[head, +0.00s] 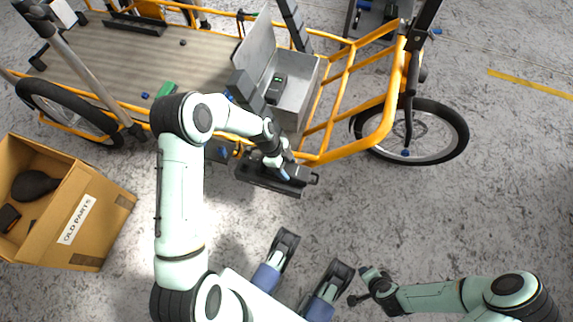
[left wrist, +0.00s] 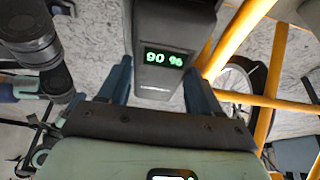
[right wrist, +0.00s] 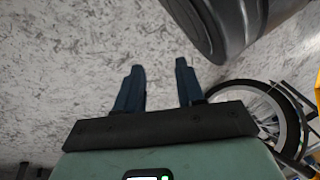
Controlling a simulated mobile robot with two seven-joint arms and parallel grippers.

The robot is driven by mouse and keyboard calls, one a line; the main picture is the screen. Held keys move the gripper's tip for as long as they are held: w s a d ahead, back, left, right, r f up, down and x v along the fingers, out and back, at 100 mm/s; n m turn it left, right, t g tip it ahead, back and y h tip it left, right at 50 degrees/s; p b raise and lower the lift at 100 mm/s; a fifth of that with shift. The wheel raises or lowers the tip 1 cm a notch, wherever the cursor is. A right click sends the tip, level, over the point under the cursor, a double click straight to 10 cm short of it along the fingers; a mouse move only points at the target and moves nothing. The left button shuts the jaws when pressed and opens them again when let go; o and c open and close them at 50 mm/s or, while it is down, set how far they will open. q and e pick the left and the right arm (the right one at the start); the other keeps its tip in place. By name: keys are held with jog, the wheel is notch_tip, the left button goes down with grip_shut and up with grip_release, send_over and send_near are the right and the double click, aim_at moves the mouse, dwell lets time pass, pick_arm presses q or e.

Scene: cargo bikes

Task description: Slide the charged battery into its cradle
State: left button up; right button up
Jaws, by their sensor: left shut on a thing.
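My left gripper (head: 284,172) is shut on a dark battery (head: 268,181) beside the near side of the orange cargo bike's frame. In the left wrist view the battery (left wrist: 172,35) lies between the two fingers, and its green display reads 90 %. I cannot make out the cradle clearly; the gripper, the battery and the frame hide that area, so I cannot tell whether the battery touches it. My right gripper (right wrist: 158,88) is open and empty over the floor, well away from the bike.
An open metal box (head: 296,101) on the bike holds a black device (head: 276,87) with a green display. A cardboard box (head: 112,216) marked OLD PARTS stands at the left with dark items inside. The bike's wheel (head: 425,130) is at the right. Floor at the right is clear.

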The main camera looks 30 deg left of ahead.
pick_arm(q)
jog(key=o, duration=1.2)
jog(key=shift+o, duration=0.2)
pick_arm(e)
jog(key=shift+s, duration=0.1)
jog(key=s+f+g, duration=0.2)
jog(key=s, duration=0.3)
pick_arm(q)
jog(key=p+v, duration=0.3)
jog(key=v, duration=1)
jog(key=shift+a+r+p, duration=0.15)
jog(key=shift+r+p, duration=0.05)
jog(key=shift+p, duration=0.15)
pick_arm(e)
jog(key=w+r+t, duration=0.2)
jog(key=w+r, duration=0.3)
jog(key=r, duration=0.1)
jog(key=shift+w+a+r, duration=0.15)
jog(key=shift+w+r, duration=0.05)
